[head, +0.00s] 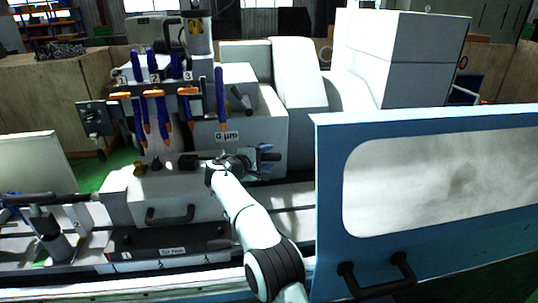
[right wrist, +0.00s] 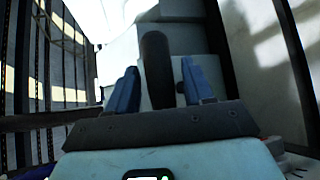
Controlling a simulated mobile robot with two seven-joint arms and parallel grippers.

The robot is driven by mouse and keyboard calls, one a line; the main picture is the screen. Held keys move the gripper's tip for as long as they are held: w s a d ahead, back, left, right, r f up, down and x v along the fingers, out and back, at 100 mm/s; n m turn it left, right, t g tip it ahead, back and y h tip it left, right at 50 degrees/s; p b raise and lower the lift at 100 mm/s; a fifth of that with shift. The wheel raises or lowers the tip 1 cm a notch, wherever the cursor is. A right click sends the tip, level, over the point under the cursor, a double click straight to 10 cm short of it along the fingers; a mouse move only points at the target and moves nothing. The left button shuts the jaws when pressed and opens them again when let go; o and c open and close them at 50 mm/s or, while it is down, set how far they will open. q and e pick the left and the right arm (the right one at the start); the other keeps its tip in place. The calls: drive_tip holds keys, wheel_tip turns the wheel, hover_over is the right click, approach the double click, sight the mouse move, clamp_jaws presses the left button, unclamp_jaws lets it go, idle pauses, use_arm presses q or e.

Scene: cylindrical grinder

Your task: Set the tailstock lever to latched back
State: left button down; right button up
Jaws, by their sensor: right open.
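In the right wrist view the same gripper (right wrist: 160,88) is open, with one blue finger on each side of a black rounded lever handle (right wrist: 157,62). The handle looks closer to the left finger in that picture; I cannot tell whether they touch. In the head view the gripper and wrist largely hide this lever, so its setting is not clear. My left gripper is not clearly seen.
A blue door with a window (head: 322,210) stands close to the right of my right arm. Blue and orange tools (head: 155,105) hang above the bed. A black handle (head: 170,215) and a dark numbered tray (head: 170,243) lie left of the arm.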

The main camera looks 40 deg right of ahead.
drive_tip(key=shift+x, duration=0.8)
